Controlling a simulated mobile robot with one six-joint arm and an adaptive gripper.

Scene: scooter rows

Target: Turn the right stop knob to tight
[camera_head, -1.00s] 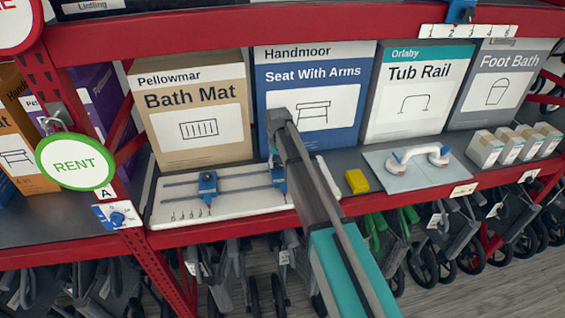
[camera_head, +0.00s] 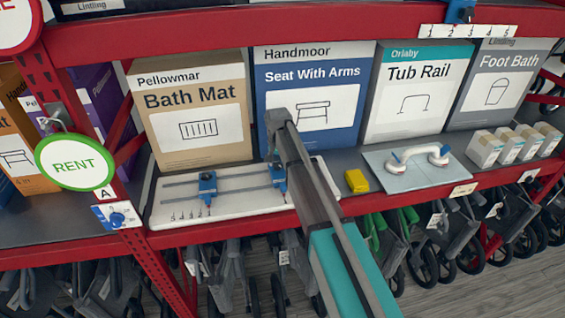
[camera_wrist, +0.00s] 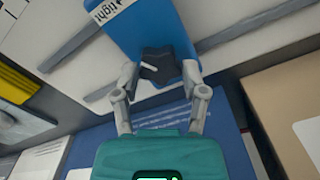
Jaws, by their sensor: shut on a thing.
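The right stop is a blue block (camera_wrist: 140,28) on a pale board with two grey rails, and it also shows in the head view (camera_head: 279,180), partly hidden by my arm. Its dark lobed knob (camera_wrist: 158,64) has a white pointer line aimed left in the wrist view. A white label reading "tight" (camera_wrist: 108,10) is on the block, up and left of the knob. My gripper (camera_wrist: 160,74) is shut on the knob, one finger on each side. In the head view the knob and fingertips are mostly hidden.
The left stop (camera_head: 207,184) sits on the same board (camera_head: 235,206). A yellow block (camera_head: 357,181) and a plate with a white handle (camera_head: 408,172) lie to the right. Boxes stand close behind, including the blue Seat With Arms box (camera_head: 345,72). A red shelf beam is above.

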